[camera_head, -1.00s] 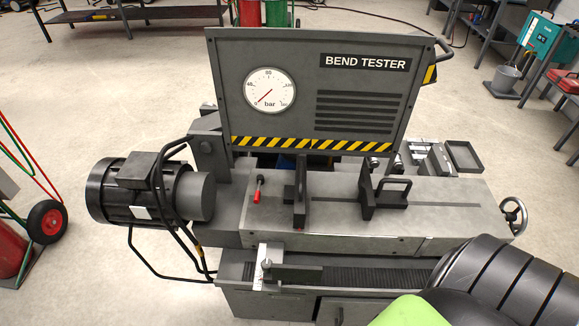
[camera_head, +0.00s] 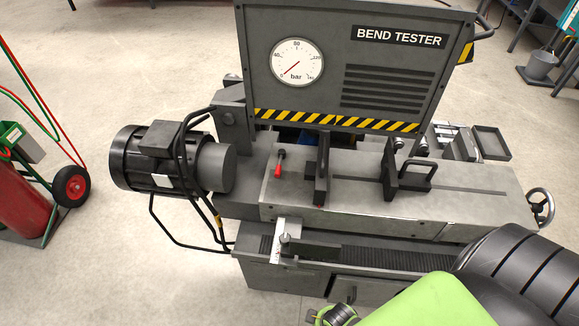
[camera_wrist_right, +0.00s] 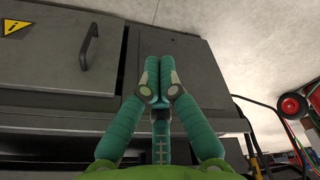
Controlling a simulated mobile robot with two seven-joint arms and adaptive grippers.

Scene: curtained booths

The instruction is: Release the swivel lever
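A small lever with a red handle (camera_head: 278,168) and dark tip stands on the grey bed of the bend tester (camera_head: 350,85), left of the dark upright clamp plates. It looks like the swivel lever. Neither gripper is at it in the head view. My right gripper (camera_wrist_right: 160,68) shows in the right wrist view with its teal fingers together and nothing visible between them. It is in front of the machine's grey cabinet front (camera_wrist_right: 55,65); whether it touches is unclear. My left gripper is out of view.
A motor (camera_head: 165,160) with looping black hoses juts out left of the machine. A handwheel (camera_head: 541,207) is at its right end. A gas-bottle trolley (camera_head: 40,190) stands far left. My green and black arm covers the lower right. Floor between trolley and motor is clear.

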